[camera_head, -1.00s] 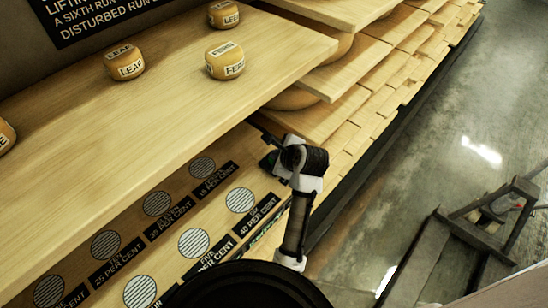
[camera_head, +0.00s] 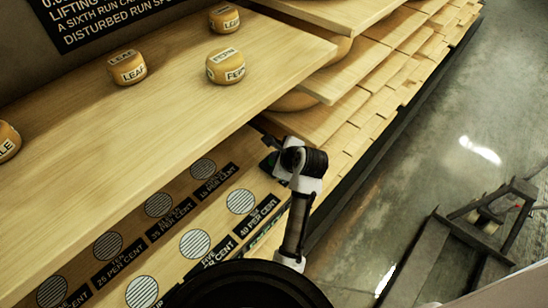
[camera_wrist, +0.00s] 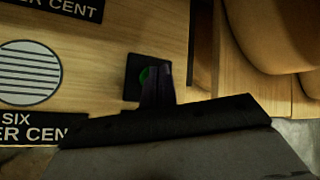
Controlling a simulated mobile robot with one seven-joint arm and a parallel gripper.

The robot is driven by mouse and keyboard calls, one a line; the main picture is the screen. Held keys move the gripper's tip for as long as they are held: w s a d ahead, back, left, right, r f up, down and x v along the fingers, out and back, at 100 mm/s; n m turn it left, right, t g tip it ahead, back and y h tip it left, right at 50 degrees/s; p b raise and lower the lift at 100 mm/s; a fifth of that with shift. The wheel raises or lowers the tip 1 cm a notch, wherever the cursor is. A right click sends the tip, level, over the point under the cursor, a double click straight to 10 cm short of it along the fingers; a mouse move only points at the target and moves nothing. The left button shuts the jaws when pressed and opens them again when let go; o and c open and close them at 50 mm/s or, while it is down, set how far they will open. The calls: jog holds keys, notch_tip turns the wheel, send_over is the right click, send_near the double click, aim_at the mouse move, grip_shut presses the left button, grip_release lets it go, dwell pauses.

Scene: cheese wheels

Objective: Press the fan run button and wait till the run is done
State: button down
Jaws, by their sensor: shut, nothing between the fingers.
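Striped discs, one of them here (camera_head: 240,201), with black per-cent labels line the lower shelf. The upper shelf (camera_head: 170,130) overhangs it and carries small labelled cheeses, such as this one (camera_head: 225,66). Plank shelves (camera_head: 350,105) stand right. A dark metal frame (camera_head: 480,225) stands on the floor.

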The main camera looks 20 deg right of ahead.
jog(key=shift+r+p, duration=0.55)
jog(key=shift+r, duration=2.45)
